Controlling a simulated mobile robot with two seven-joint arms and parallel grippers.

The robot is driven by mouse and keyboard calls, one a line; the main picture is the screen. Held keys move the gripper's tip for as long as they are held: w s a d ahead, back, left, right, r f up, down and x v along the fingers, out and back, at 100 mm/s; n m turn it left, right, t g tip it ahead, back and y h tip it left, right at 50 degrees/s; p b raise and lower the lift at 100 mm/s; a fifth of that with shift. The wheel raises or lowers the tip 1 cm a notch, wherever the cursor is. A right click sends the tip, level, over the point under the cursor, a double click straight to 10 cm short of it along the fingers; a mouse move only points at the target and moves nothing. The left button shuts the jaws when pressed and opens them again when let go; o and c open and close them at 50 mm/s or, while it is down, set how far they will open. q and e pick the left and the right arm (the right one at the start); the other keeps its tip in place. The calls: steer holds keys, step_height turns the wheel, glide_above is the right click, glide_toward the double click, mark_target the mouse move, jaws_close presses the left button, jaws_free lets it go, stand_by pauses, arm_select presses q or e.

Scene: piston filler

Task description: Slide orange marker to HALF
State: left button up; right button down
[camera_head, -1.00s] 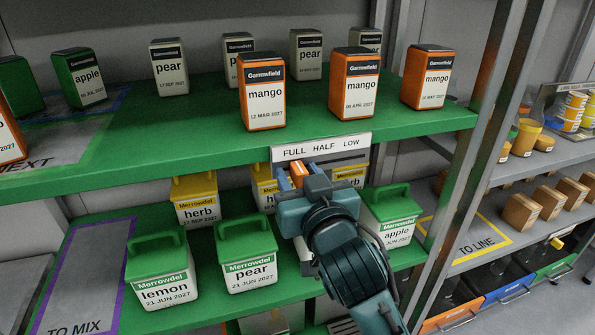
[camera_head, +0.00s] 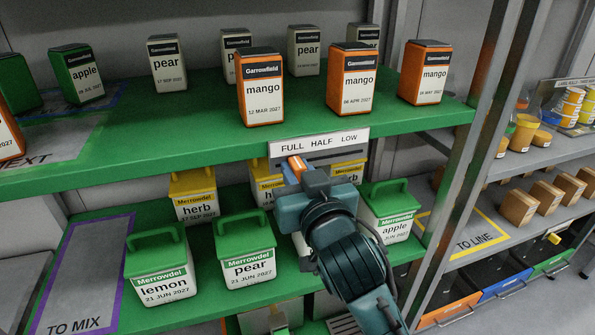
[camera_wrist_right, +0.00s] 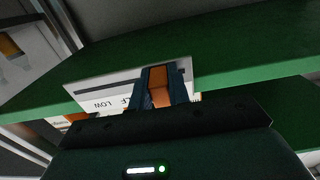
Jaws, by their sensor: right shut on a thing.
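The label strip (camera_head: 320,143) on the upper shelf's front edge reads FULL, HALF, LOW from left to right. The orange marker (camera_head: 296,164) sits just below it, under FULL and left of HALF. My right gripper (camera_head: 299,173) is shut on the marker, with blue-grey fingers on either side. In the right wrist view the strip (camera_wrist_right: 95,91) appears upside down, with LOW at the left. There the marker (camera_wrist_right: 160,86) is between the fingertips, and the gripper hides the FULL end. My left gripper is not in view.
Orange mango boxes (camera_head: 261,88) stand on the green upper shelf above the strip. Yellow herb tubs (camera_head: 193,195) and green-lidded tubs (camera_head: 247,250) stand on the shelf below, close to my right arm. A metal post (camera_head: 478,120) rises at the right.

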arm_select(q)
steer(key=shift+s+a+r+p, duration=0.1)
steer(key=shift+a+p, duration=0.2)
steer(key=shift+p, duration=0.6)
arm_select(e)
steer(key=d, duration=0.1)
steer(key=w+d, duration=0.1)
steer(key=d, duration=0.2)
steer(key=shift+w+d, duration=0.25)
steer(key=shift+d, duration=0.15)
steer(key=c, duration=1.3)
jaws_free()
steer(key=shift+s, duration=0.1)
